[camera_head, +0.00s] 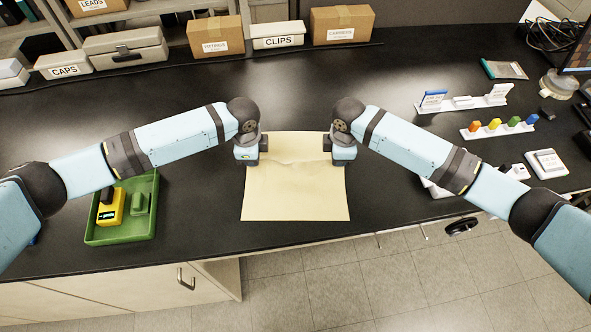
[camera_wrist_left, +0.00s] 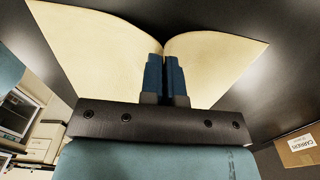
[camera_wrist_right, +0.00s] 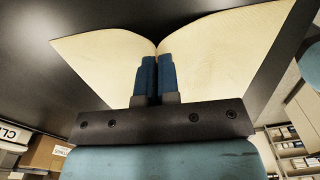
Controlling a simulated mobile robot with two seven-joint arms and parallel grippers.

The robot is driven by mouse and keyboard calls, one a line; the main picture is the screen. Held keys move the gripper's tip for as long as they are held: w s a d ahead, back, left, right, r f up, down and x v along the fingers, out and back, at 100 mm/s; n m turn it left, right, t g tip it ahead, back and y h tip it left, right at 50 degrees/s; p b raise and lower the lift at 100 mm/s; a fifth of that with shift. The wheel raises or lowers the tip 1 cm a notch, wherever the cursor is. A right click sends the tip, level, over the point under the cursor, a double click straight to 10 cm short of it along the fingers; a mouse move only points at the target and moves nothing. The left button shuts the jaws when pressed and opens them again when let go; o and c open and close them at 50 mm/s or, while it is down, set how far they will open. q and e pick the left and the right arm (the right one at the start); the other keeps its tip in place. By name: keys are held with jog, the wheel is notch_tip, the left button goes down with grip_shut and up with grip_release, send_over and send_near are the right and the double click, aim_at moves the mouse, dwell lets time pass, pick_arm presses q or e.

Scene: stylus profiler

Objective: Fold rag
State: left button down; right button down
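My left gripper (camera_head: 250,160) is at the rag's left side. In the left wrist view its blue fingers (camera_wrist_left: 165,75) are closed together on the rag, which is pinched to a crease at the tips. My right gripper (camera_head: 342,160) is at the rag's right side. In the right wrist view its fingers (camera_wrist_right: 155,75) are likewise closed on the creased rag.
A green tray (camera_head: 122,236) with a yellow device (camera_head: 110,208) stands left of the rag. Boxes, including one marked CLIPS (camera_head: 278,36), line the back. Racks of small coloured items (camera_head: 497,128) stand at the right. The bench behind the rag is clear.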

pick_arm(q)
jog(key=shift+r, duration=0.15)
pick_arm(e)
jog(key=shift+r, duration=0.15)
